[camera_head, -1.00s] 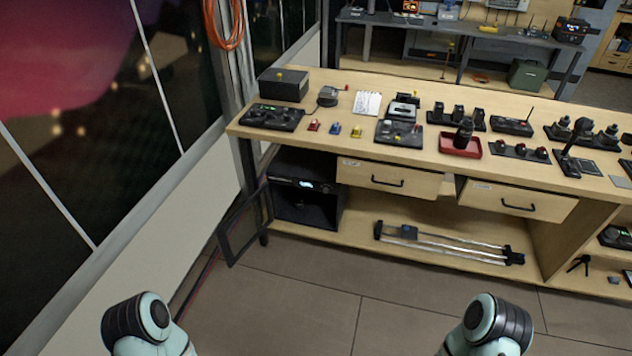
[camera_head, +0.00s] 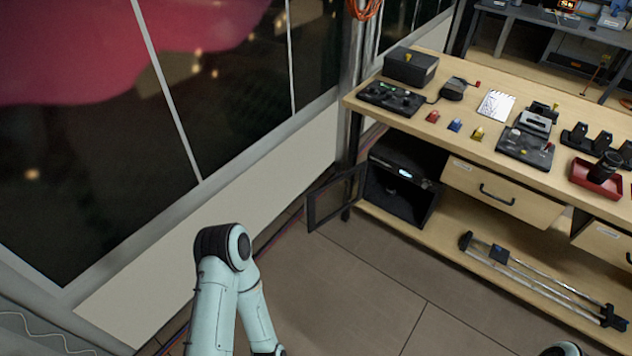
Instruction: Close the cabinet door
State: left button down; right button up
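The cabinet is a black box (camera_head: 402,193) on the lower shelf at the left end of the wooden workbench. Its door (camera_head: 334,197), a dark frame with a see-through panel, stands open and swung out to the left. The inside of the cabinet shows, with a small lit display near its top. My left arm is in the lower middle of the view, on the near side of the door and well apart from it; its gripper is not in view. Only a small part of my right arm shows at the bottom right edge, and its gripper is not in view.
The workbench (camera_head: 455,133) carries small devices on top and has drawers (camera_head: 502,192) below. A slider rail (camera_head: 540,281) lies on the lower shelf. A window wall with a pale lower panel (camera_head: 215,225) runs along the left. The floor (camera_head: 365,290) before the cabinet is clear.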

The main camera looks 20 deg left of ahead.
aim_at(309, 203)
jog(key=i+j+z, duration=0.1)
jog(key=i+j, duration=0.25)
jog(key=i+j+z, duration=0.1)
jog(key=i+j, duration=0.2)
jog(key=j, duration=0.3)
jog(key=i+j+z, duration=0.1)
jog(key=i+j, duration=0.7)
jog(key=i, duration=0.15)
